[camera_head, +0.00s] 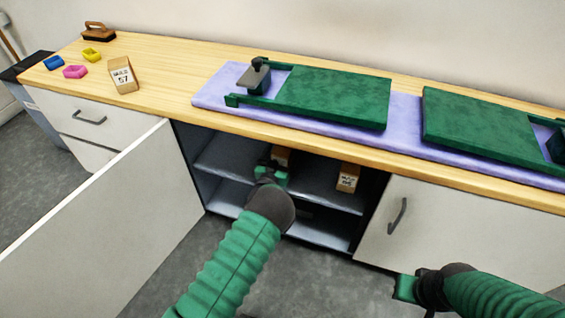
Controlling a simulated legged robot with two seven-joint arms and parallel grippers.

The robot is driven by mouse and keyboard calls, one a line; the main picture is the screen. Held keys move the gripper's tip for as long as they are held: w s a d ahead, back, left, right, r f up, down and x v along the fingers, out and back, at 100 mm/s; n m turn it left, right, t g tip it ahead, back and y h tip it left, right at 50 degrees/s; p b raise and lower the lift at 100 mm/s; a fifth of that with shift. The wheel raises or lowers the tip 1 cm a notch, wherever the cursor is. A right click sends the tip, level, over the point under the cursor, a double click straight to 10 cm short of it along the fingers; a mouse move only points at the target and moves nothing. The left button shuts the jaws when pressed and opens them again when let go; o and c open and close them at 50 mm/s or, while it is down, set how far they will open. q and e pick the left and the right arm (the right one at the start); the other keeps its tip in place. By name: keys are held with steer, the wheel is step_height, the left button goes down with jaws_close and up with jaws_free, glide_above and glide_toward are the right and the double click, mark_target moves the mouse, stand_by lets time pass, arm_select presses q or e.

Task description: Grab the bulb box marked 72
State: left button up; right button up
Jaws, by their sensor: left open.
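The open cabinet holds two brown boxes on its upper shelf (322,195). One box (348,178) stands to the right with a white label whose number is too small to read surely. The other box (281,154) is partly hidden behind my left gripper, and its label cannot be read. My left gripper (271,173) is open at the cabinet opening, just in front of that box; contact cannot be told. A third brown box (123,76) on the countertop is marked 57. My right gripper (404,288) is low at the right, outside the cabinet, apart from the boxes.
The white cabinet door (110,225) stands open at the left. A closed door (470,232) is at the right. The wooden countertop (165,60) carries a purple mat (408,141) with green boards, a brush (98,32) and small blue, yellow and pink pieces.

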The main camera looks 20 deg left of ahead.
arm_select(q)
steer(key=c, duration=1.5)
